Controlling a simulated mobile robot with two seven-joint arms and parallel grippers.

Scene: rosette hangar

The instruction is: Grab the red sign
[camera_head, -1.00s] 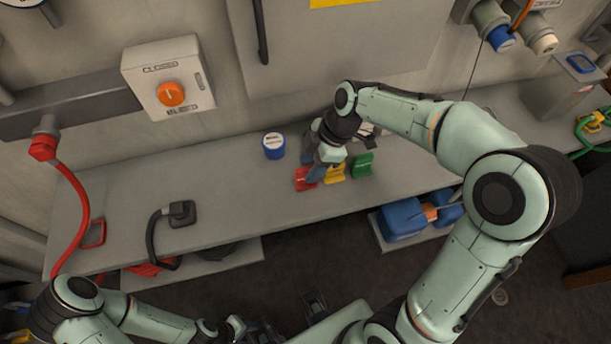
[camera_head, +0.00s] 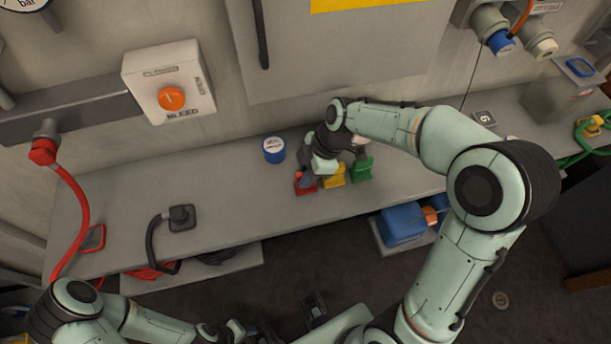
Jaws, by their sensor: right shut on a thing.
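The red sign (camera_head: 305,187) stands on the grey bench, at the left end of a short row with a yellow sign (camera_head: 334,176) and a green sign (camera_head: 363,170). My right gripper (camera_head: 305,178) reaches down from above and is shut on the red sign. The gripper and wrist hide part of the sign. My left gripper (camera_head: 235,330) is at the bottom edge, low and away from the bench; its fingers are too small and dark to read.
A blue round tin (camera_head: 273,149) stands left of the signs. A black hose end (camera_head: 182,217) lies on the bench (camera_head: 235,205) further left. A box with an orange knob (camera_head: 171,98) is on the wall. Blue containers (camera_head: 405,224) sit below the bench.

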